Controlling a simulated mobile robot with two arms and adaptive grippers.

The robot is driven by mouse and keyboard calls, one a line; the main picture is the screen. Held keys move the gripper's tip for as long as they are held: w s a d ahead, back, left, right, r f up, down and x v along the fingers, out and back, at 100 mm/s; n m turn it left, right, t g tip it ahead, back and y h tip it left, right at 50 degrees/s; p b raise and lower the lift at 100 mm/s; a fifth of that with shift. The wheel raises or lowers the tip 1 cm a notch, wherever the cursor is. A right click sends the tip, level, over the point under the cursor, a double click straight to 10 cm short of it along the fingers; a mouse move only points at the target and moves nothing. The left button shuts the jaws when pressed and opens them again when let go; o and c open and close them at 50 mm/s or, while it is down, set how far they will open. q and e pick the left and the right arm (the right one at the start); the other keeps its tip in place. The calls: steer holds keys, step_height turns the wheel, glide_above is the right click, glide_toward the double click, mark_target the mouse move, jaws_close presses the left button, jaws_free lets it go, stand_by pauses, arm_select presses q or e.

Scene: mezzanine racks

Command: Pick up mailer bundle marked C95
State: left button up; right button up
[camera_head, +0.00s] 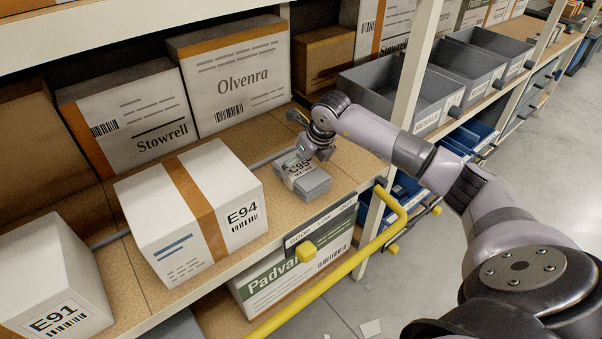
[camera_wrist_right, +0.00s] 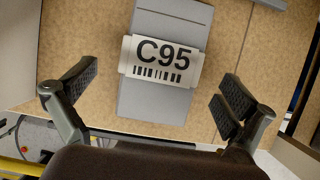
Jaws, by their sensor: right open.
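The mailer bundle marked C95 (camera_head: 309,182) is a small grey stack with a white label band, lying on the wooden shelf near its front edge. In the right wrist view the bundle (camera_wrist_right: 163,103) lies between and beyond the fingertips, its C95 label facing the camera. My right gripper (camera_head: 300,147) is above and behind the bundle in the head view and covers part of it. In the right wrist view my right gripper (camera_wrist_right: 158,88) is open, with nothing between its pads. My left gripper is not in view.
A white box marked E94 (camera_head: 170,227) stands left of the bundle, and a box marked E91 (camera_head: 62,270) farther left. Stowrell (camera_head: 138,123) and Olvenra (camera_head: 240,95) boxes stand behind. A yellow rail (camera_head: 335,277) runs along the front, and a rack upright (camera_head: 407,105) stands right.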

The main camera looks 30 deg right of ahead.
mark_target(302, 169)
steer(key=x, duration=0.5)
steer(key=shift+d+p, duration=0.1)
steer(key=shift+p, duration=0.3)
steer(key=shift+s, duration=0.1)
steer(key=shift+c, duration=0.4)
steer(key=c, duration=1.1)
steer(key=shift+c, duration=0.2)
